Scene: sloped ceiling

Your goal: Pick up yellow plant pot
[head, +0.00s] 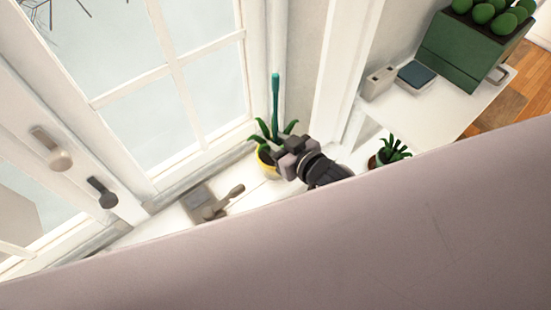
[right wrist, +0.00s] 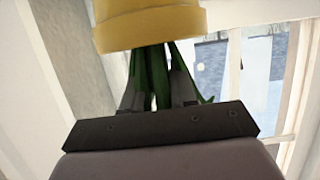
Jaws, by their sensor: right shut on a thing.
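The yellow plant pot (head: 267,172) holds a green plant with a tall stem and stands by the window in the head view. In the right wrist view the pot (right wrist: 148,28) is at the top edge, with its dark green leaves reaching down between the fingers. My right gripper (head: 282,160) is at the pot's right side in the head view. In the right wrist view my right gripper (right wrist: 160,88) is shut on the plant, its fingers either side of the leaves; their tips near the pot's rim are partly hidden. My left gripper is not in view.
A grey box with a lever (head: 208,202) is left of the pot. A second potted plant (head: 390,152) is to the right. A white surface (head: 425,115) holds a green planter (head: 462,50) and small boxes. Window handles (head: 102,192) stick out at left. The lower head view is blocked.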

